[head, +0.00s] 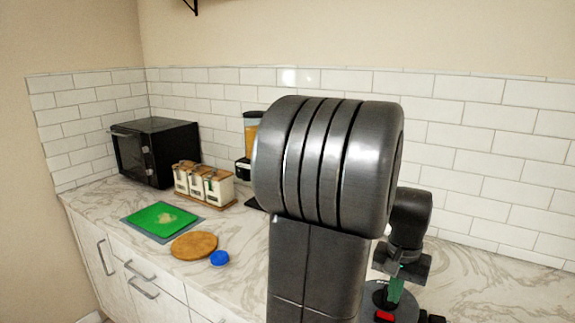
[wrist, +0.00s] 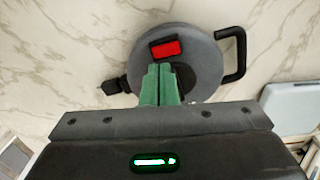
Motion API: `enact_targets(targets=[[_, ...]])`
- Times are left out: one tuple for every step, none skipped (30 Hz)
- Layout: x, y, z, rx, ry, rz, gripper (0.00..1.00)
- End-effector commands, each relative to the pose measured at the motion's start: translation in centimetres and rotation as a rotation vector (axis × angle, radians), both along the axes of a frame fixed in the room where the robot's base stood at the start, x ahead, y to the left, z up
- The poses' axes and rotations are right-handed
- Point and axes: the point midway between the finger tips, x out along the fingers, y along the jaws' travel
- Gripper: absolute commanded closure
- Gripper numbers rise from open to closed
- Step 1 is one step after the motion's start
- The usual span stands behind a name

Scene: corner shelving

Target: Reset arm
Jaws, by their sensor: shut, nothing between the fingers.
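My gripper (wrist: 160,84) shows in the wrist view with its two green fingers pressed together and nothing between them. It also shows in the head view (head: 394,291), low at the right of my large arm link, pointing down. The fingers overlap a round grey appliance (wrist: 205,65) with a black side handle and a red patch on top. This appliance also shows in the head view (head: 373,298) on the marble counter. I cannot tell whether the fingertips touch it. My arm hides the middle of the counter.
A dispenser (head: 250,140) is partly hidden. The tiled wall is behind.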

Motion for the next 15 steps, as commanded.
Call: enact_targets(targets=[[0.0,0.0,-1.2,0.0,0.0,0.0,1.0],[0.0,0.0,-1.6,0.0,0.0,0.0,1.0],[0.0,0.0,-2.0,0.0,0.0,0.0,1.0],[0.0,0.0,-2.4,0.0,0.0,0.0,1.0],[0.0,0.0,-2.7,0.0,0.0,0.0,1.0],[0.0,0.0,-3.2,0.0,0.0,0.0,1.0],[0.0,0.0,-3.5,0.0,0.0,0.0,1.0],[0.0,0.0,-3.9,0.0,0.0,0.0,1.0],[0.0,0.0,-4.3,0.0,0.0,0.0,1.0],[0.0,0.0,-4.7,0.0,0.0,0.0,1.0],[0.0,0.0,-5.0,0.0,0.0,0.0,1.0],[0.0,0.0,-5.4,0.0,0.0,0.0,1.0],[0.0,0.0,-5.0,-0.001,-0.002,0.0,1.0],[0.0,0.0,-3.6,-0.002,-0.003,0.0,1.0],[0.0,0.0,-2.8,-0.001,-0.002,0.0,1.0]])
